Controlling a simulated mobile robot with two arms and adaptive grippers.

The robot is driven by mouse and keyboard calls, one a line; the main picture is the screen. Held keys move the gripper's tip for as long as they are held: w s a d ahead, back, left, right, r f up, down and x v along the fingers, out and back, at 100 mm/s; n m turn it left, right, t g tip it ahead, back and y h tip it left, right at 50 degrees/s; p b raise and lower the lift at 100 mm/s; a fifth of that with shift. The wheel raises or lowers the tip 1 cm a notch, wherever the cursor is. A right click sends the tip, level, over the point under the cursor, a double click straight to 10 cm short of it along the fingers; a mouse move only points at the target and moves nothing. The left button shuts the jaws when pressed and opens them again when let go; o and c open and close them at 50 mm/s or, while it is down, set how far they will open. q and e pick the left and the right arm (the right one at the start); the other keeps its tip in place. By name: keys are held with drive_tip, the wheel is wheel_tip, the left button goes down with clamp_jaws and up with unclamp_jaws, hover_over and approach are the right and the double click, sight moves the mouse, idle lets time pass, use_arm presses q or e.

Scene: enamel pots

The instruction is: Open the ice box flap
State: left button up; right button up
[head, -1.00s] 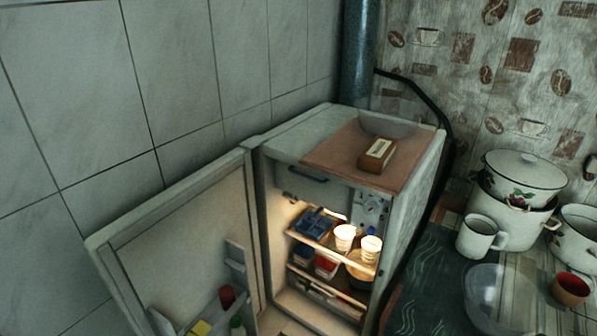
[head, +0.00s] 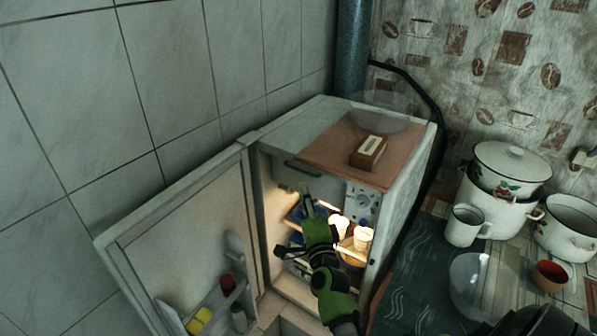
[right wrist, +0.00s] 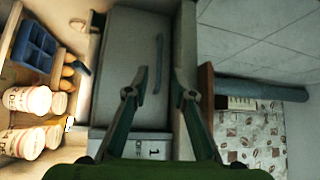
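The fridge (head: 407,205) stands with its door (head: 190,235) swung open to the left. At the top of its lit inside is the ice box flap (head: 325,187), a pale panel with a dark bar handle (head: 303,169). The flap looks closed. My right gripper (head: 306,200) is in front of the opening, just below the handle. In the right wrist view the flap (right wrist: 124,52) appears sideways, and the handle (right wrist: 158,62) shows between the spread fingers of the right gripper (right wrist: 160,78); contact cannot be told. My left gripper is not in view.
White cups (head: 362,238) and a blue tray (right wrist: 35,45) are on the shelf below the flap. The door rack (head: 215,308) holds bottles and jars. A brown box (head: 368,152) lies on the fridge top. Enamel pots (head: 500,205) and a mug (head: 465,225) stand at right.

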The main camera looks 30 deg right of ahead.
sight(299, 174)
drive_tip(key=p+x, duration=0.1)
drive_tip(key=x, duration=0.8)
drive_tip(key=shift+w+f, duration=0.1)
clamp_jaws()
